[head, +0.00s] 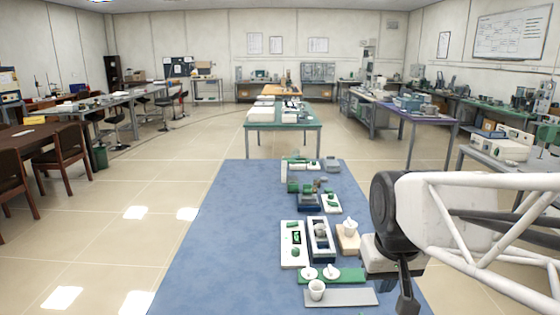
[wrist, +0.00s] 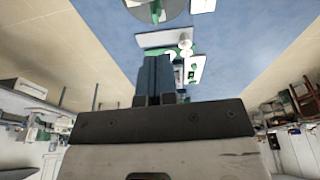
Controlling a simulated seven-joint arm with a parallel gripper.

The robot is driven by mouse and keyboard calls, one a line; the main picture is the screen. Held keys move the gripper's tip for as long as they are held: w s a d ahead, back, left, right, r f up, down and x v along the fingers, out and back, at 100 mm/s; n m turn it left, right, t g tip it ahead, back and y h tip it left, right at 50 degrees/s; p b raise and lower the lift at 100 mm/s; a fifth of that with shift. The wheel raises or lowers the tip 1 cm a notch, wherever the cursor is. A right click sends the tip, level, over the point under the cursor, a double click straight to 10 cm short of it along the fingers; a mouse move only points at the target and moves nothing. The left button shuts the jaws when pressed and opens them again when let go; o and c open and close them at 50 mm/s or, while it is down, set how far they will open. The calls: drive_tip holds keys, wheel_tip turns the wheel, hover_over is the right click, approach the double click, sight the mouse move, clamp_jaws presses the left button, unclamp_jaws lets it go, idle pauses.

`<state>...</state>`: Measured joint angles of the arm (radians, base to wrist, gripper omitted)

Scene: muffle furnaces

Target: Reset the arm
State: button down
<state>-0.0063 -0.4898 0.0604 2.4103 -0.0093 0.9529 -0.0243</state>
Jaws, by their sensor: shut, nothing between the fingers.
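My arm reaches in from the right in the head view. My gripper (head: 407,300) points down over the right side of the blue table (head: 215,270), beside the row of lab items. In the wrist view my gripper (wrist: 154,62) shows its two dark fingers together, with nothing between them. A white cup (head: 317,289) stands on a grey strip (head: 350,298) to the left of the gripper. A green strip (head: 347,275) with white lidded pieces lies just behind it.
A wooden block with a white vessel (head: 349,228), a dark-framed tray (head: 320,249) and a white panel with green parts (head: 287,258) stand farther back. The table's left half is bare. Another table (head: 283,128) stands beyond.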

drive_tip(key=s+f, duration=0.3)
drive_tip(key=s, duration=0.4)
drive_tip(key=shift+s+d+f+m, duration=0.15)
drive_tip(key=shift+s+d+m, duration=0.15)
drive_tip(key=shift+s, duration=0.1)
idle(0.8)
